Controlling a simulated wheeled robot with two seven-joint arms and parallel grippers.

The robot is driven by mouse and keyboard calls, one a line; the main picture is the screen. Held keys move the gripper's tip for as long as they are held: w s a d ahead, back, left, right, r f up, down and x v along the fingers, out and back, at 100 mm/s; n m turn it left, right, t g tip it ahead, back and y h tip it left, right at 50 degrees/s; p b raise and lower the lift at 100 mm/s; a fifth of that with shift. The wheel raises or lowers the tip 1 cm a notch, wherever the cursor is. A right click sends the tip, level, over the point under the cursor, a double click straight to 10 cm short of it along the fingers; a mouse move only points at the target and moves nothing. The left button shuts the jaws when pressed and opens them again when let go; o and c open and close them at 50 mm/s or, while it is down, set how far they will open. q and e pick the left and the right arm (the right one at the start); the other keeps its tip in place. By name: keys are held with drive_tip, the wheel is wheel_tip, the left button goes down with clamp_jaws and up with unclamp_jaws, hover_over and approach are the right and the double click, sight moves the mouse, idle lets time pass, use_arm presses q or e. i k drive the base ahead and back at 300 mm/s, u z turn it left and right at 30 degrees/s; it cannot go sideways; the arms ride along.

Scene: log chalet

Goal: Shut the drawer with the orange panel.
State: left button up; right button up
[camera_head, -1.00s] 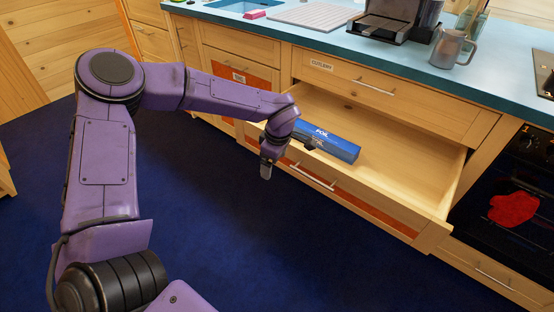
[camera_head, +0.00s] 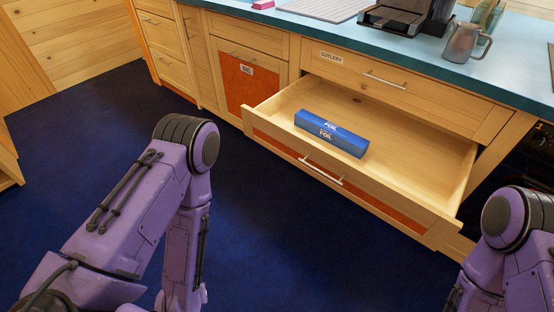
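The drawer with the orange panel (camera_head: 278,146) stands pulled well out from the cabinet, below the drawer labelled CUTLERY. Its front carries a metal bar handle (camera_head: 320,171). A blue foil box (camera_head: 331,133) lies inside the drawer toward its left side. My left arm is in the lower left, bent downward and away from the drawer; its gripper is not visible. My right arm shows at the lower right edge, and its gripper is also out of view. Nothing touches the drawer front.
The shut CUTLERY drawer (camera_head: 384,79) is above. A cabinet door with an orange panel (camera_head: 247,85) is to the left. The blue counter (camera_head: 480,78) holds a metal pitcher (camera_head: 462,42) and a coffee machine (camera_head: 405,15). The dark blue floor (camera_head: 260,230) before the drawer is clear.

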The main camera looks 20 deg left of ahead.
sight(414, 172)
drive_tip(key=u, duration=1.45)
drive_tip(key=i, duration=0.6)
drive_tip(key=z, duration=1.75)
drive_tip(key=i, duration=0.5)
drive_tip(key=u, duration=0.05)
